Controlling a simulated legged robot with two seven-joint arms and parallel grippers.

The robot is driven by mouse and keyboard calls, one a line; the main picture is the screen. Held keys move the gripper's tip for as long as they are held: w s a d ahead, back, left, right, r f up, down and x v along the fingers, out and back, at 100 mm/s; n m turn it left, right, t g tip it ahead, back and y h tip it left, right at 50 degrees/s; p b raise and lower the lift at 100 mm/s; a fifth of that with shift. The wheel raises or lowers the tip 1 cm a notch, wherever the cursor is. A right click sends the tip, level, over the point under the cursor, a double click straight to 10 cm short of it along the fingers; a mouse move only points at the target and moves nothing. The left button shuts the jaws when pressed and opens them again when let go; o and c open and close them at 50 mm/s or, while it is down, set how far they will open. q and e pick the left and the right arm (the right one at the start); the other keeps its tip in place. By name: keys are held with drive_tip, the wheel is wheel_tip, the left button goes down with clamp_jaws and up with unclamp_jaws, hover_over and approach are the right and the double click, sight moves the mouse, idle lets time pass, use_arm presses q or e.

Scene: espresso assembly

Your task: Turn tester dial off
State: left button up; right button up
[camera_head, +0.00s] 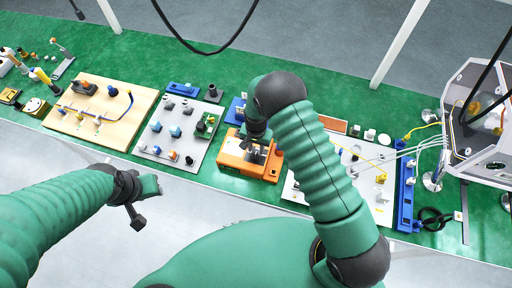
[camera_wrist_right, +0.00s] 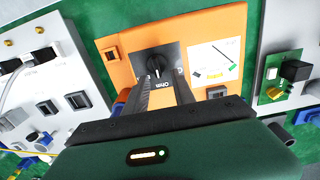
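The orange tester (camera_head: 237,161) stands on the green bench below my right gripper (camera_head: 256,146). In the right wrist view the tester (camera_wrist_right: 118,68) shows its black dial (camera_wrist_right: 155,66) on a dark plate marked "Ohm". A white needle meter (camera_wrist_right: 215,62) is to the right of the dial. The right gripper's two fingers (camera_wrist_right: 164,90) are apart, with their tips just short of the dial and nothing seen between them. Whether they touch the dial I cannot tell. My left gripper (camera_head: 140,200) hangs in front of the bench, away from the tester; its finger opening is unclear.
A grey board with connectors (camera_head: 183,130) lies left of the tester, and a wooden board (camera_head: 104,111) farther left. A white panel with yellow cables (camera_head: 375,190) is on the right, partly behind my right arm. A metal machine (camera_head: 475,140) stands at the far right.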

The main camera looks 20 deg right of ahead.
drive_tip(key=shift+s+a+f, duration=0.1)
drive_tip(key=shift+s+f, duration=0.05)
drive_tip(key=shift+f, duration=0.25)
drive_tip(key=shift+s+a+f, duration=0.15)
drive_tip(key=shift+s, duration=0.1)
drive_tip(key=shift+w+d+f, duration=0.15)
drive_tip(key=shift+w+d, duration=0.05)
drive_tip(key=shift+d, duration=0.05)
clamp_jaws()
use_arm(q)
drive_tip(key=shift+s+r, duration=0.25)
drive_tip(key=shift+a+f, duration=0.1)
use_arm(e)
drive_tip(key=shift+a, duration=0.1)
